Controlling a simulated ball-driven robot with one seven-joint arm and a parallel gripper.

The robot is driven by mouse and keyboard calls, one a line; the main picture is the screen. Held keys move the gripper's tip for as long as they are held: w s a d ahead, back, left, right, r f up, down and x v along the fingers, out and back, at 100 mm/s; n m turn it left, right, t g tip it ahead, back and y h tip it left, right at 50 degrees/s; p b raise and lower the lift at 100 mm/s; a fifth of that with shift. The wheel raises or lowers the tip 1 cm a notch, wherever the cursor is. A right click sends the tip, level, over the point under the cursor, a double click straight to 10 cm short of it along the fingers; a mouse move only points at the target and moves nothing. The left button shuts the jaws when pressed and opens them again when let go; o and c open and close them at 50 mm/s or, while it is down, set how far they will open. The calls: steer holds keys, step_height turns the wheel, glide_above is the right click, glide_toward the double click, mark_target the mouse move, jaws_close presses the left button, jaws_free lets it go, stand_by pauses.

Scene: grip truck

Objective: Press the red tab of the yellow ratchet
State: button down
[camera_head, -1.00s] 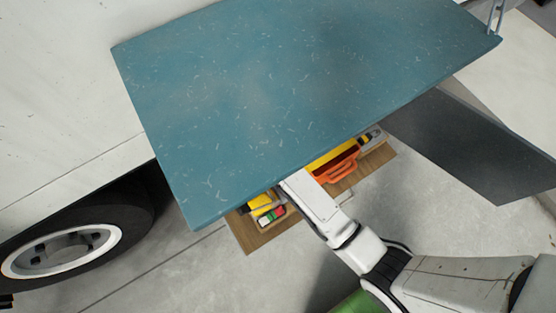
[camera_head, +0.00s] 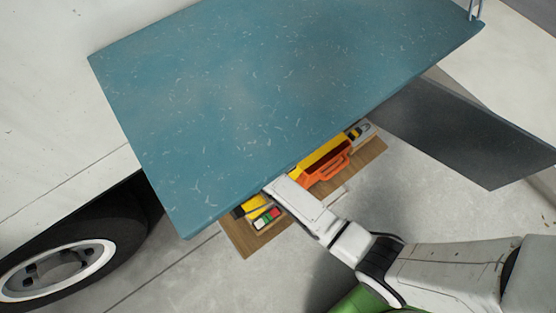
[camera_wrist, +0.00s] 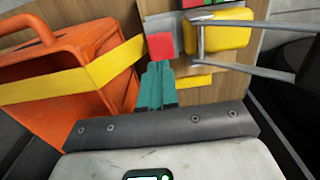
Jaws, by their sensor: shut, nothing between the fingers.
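In the wrist view a red tab (camera_wrist: 161,46) lies straight ahead of my gripper (camera_wrist: 158,70). Its teal fingers are shut with nothing between them. The fingertips are just short of the tab or touching it; I cannot tell which. A yellow band (camera_wrist: 95,72) reaches the tab from the left, and a yellow block with grey metal bars (camera_wrist: 228,28) lies to its right. Which of these yellow parts is the ratchet is not clear. In the head view my fingertips are hidden, and yellow parts (camera_head: 256,203) show left of my wrist.
An orange case (camera_wrist: 65,65) stands left of my fingers. A wooden board (camera_head: 360,158) carries the items below the overhanging blue-green panel (camera_head: 280,90). A small red, green and white item (camera_head: 266,219) lies near its left end. A dark panel (camera_head: 465,135) is at right.

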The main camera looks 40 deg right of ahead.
step_height(320, 180, down, 4)
steer(key=shift+f, duration=0.3)
steer(key=shift+f+b, duration=0.7)
steer(key=shift+f, duration=0.15)
steer(key=shift+s+f, duration=0.15)
step_height(320, 180, up, 14)
steer(key=p, duration=0.5)
steer(key=shift+r, duration=0.2)
steer(key=shift+w, duration=0.2)
stand_by(0.3)
